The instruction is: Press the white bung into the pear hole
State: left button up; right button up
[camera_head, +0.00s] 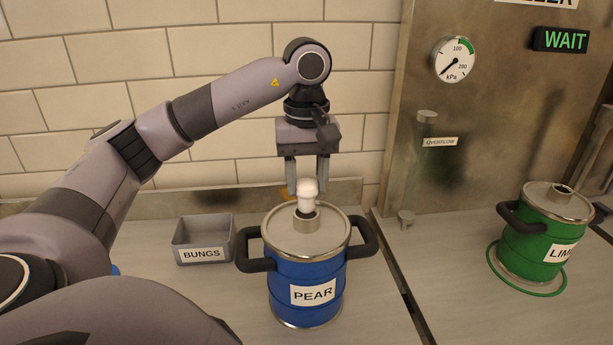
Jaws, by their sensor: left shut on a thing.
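The blue keg labelled PEAR (305,290) stands upright on the counter, with a short metal neck (306,224) in the middle of its lid. The white bung (308,195) is upright at the neck, its wide head well above the rim and its lower end at the dark opening. I cannot tell how far its tip is inside. My left gripper (307,187) points straight down over the keg, its two fingers either side of the bung's head, shut on it. My right gripper is not in view.
A grey bin labelled BUNGS (203,240) stands left of the keg. A green keg (540,235) stands at the right, with a green ring around its base. Behind are a steel panel with a pressure gauge (455,60) and a lit WAIT sign (562,40). The counter between the kegs is clear.

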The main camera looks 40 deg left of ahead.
aim_at(306, 182)
pick_arm(q)
jog(key=shift+f+b, duration=1.25)
jog(key=shift+f, duration=0.55)
jog(key=o, duration=1.2)
jog(key=shift+o, duration=0.2)
notch_tip(306, 182, up, 5)
jog(key=p, duration=0.4)
jog(key=shift+r, duration=0.1)
jog(key=shift+r+p, duration=1.35)
jog(key=shift+r, duration=2.1)
